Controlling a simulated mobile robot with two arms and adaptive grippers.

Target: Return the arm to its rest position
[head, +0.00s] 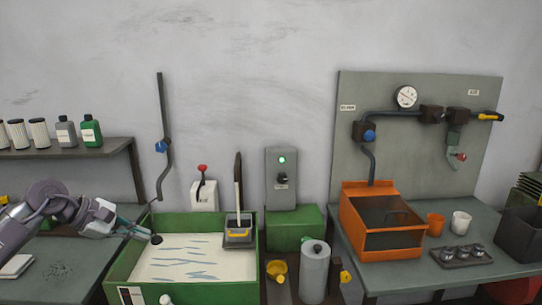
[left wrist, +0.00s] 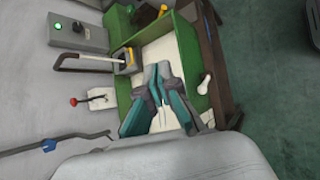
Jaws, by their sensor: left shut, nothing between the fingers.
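My left gripper (head: 138,231) comes in from the left, over the left edge of a green tray (head: 190,290) with a pale, streaked inside. Its teal fingers are shut and hold nothing. In the left wrist view the fingers (left wrist: 158,75) point over the tray's pale floor, with the tips close together. My right gripper is not in view.
A shelf (head: 85,155) holds bottles at left. An orange box (head: 381,244) and cups stand on the right bench. Open wall lies above.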

